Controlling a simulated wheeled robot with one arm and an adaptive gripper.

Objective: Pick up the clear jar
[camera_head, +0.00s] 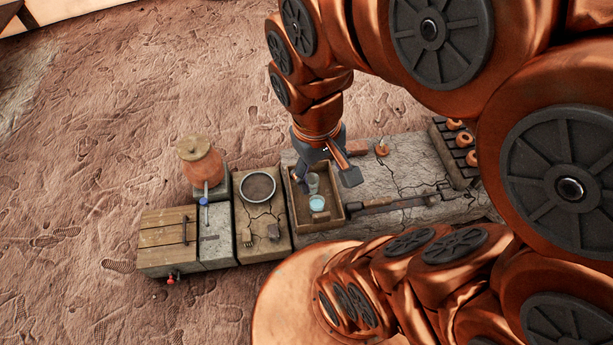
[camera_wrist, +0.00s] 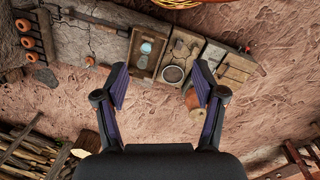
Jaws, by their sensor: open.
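An open wooden tray (camera_head: 335,218) stands on the long bench, and it also shows in the wrist view (camera_wrist: 135,66). In it are a pale blue round vessel (camera_head: 317,202) and, behind that, a greyish, see-through-looking vessel (camera_head: 312,181). In the wrist view they are the pale blue vessel (camera_wrist: 146,48) and the greyish vessel (camera_wrist: 142,62). I cannot tell for sure which is the clear jar. My gripper (camera_head: 327,172) is above the tray's far end, its fingers spread wide. In the wrist view my gripper (camera_wrist: 160,72) is empty and apart from the vessels.
A dark round bowl (camera_head: 258,188) sits left of the tray, and an orange clay pot (camera_head: 200,160) stands behind it. A long dark tool (camera_head: 385,205) lies right of the tray. A rack (camera_head: 455,150) with orange rings is at the right end.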

